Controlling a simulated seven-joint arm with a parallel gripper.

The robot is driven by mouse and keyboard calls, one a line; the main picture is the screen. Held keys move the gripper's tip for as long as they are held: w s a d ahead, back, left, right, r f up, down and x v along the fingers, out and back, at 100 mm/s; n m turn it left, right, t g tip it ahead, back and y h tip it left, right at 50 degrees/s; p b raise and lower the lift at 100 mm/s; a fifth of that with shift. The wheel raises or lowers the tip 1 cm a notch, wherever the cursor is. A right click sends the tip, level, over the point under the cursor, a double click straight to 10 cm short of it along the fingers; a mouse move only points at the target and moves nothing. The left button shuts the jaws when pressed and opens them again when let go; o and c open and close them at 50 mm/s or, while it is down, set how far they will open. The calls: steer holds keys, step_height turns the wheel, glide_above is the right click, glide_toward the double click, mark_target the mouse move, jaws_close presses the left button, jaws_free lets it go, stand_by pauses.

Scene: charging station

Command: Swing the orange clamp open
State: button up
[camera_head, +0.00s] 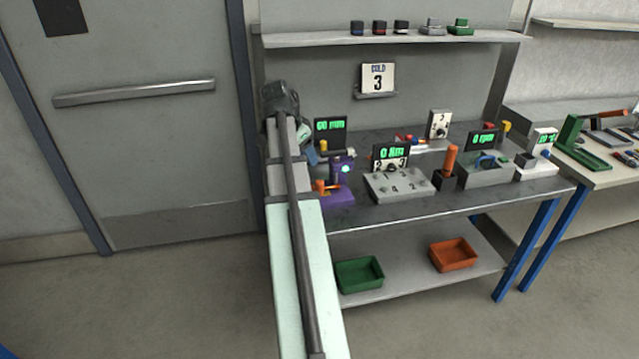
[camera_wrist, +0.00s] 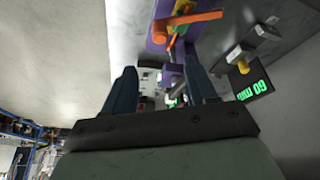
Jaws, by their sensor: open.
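The orange clamp (camera_head: 328,187) is a small orange lever on a purple fixture (camera_head: 336,196) at the left end of the workbench. In the wrist view the orange clamp (camera_wrist: 186,20) shows at the top centre, with the purple fixture (camera_wrist: 158,38) around and behind it. My gripper (camera_wrist: 163,78) is open, with its two dark fingers apart and nothing seen held between them. The clamp appears beyond the fingertips, nearer the right finger; I cannot tell the gap exactly. In the head view my arm reaches to the bench's left end, and the gripper's fingers are mostly hidden there.
A display reading 60 mm (camera_head: 330,133) stands behind the purple fixture. A grey numbered panel (camera_head: 400,186) and an orange-handled tool in a dark holder (camera_head: 445,180) are to the right. Green (camera_head: 359,275) and orange (camera_head: 453,254) bins sit on the lower shelf. A door is left.

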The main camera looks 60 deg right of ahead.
mark_target(319, 181)
steer(key=x, duration=1.4)
steer(key=shift+r, duration=0.1)
jaws_close()
stand_by(0.4)
